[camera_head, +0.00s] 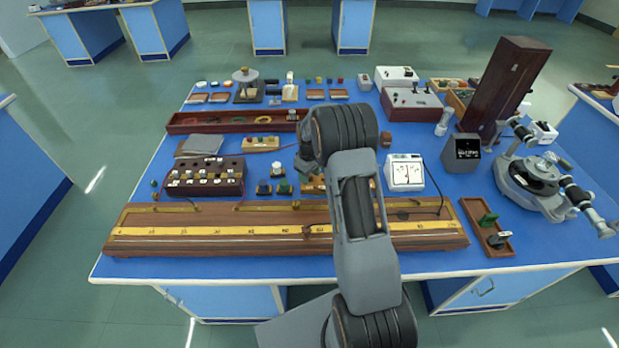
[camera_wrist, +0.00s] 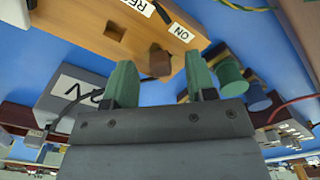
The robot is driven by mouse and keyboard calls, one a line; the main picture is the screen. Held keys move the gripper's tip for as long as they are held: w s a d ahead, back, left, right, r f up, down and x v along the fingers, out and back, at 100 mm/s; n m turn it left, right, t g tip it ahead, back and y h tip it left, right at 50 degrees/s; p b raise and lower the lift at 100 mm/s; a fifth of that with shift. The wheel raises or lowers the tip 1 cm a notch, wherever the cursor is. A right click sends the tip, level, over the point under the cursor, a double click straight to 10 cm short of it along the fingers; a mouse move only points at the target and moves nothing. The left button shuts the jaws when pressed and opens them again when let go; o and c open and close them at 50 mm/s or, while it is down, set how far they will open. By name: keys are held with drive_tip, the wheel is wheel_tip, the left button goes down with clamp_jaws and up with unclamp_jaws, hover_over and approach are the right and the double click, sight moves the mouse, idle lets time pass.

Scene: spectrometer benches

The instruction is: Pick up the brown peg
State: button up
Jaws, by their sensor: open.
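In the wrist view, a small dark brown peg (camera_wrist: 159,60) shows at the edge of a light wooden block (camera_wrist: 90,27) that has white labels and a square hole. The peg lies between the two green fingertips of my gripper (camera_wrist: 158,66) as seen there, with a gap on each side. My gripper is open and holds nothing. I cannot tell how far the peg is beyond the fingertips. In the head view, my arm hides the gripper and the peg; part of the wooden block (camera_head: 313,187) shows left of the arm.
In the head view, a long wooden ruler board (camera_head: 150,244) lies along the front edge and a white meter (camera_head: 405,172) stands right of my arm.

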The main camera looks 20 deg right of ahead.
drive_tip(key=shift+f, duration=0.35)
clamp_jaws()
drive_tip(key=shift+r, duration=0.1)
idle(0.3)
